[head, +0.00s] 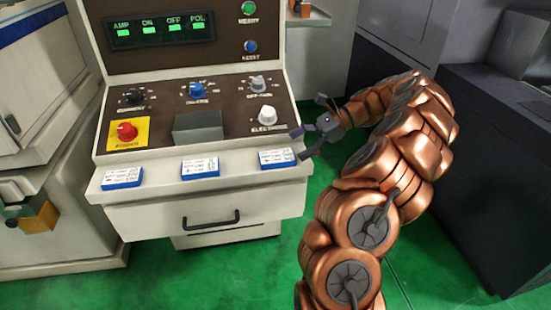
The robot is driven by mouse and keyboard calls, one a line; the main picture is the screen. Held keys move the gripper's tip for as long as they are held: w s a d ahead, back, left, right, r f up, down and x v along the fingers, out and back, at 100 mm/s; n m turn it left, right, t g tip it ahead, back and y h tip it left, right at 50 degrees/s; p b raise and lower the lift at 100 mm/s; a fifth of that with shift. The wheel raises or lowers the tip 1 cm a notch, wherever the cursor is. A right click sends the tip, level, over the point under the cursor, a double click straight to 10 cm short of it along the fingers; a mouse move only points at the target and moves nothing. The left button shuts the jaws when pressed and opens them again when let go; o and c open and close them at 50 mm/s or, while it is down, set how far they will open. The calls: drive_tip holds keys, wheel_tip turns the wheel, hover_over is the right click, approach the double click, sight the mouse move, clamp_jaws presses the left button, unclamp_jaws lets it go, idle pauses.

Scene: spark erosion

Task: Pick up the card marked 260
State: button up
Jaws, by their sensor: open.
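Three small white cards with blue edges lie apart on the front ledge of the beige control console: a left card (122,178), a middle card (200,168) and a right card (277,158). Their print is too small to read, so I cannot tell which is marked 260. My gripper (308,132) is open and empty at the console's right side. It is just right of the right card, and I see no contact with it.
The console panel (165,110) has knobs, a red button (126,131) on a yellow plate and a grey block (197,127) behind the cards. A drawer handle (211,220) juts out below. A dark cabinet (495,170) stands at right. Green floor (200,280) lies open in front.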

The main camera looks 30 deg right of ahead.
sight(276, 156)
drive_tip(key=shift+w+a+f+p, duration=0.15)
drive_tip(key=shift+a+p, duration=0.05)
drive_tip(key=shift+a, duration=0.35)
drive_tip(key=shift+w+a+f+p, duration=0.1)
drive_tip(key=shift+a+f+p, duration=0.1)
drive_tip(key=shift+a, duration=0.35)
drive_tip(key=p+x, duration=0.1)
drive_tip(key=x, duration=0.1)
drive_tip(key=shift+a, duration=0.45)
drive_tip(key=shift+w+a+f, duration=0.2)
drive_tip(key=shift+f, duration=0.1)
drive_tip(key=shift+c, duration=0.2)
drive_tip(key=c, duration=1.2)
drive_tip(key=shift+r, duration=0.1)
drive_tip(key=shift+c, duration=0.2)
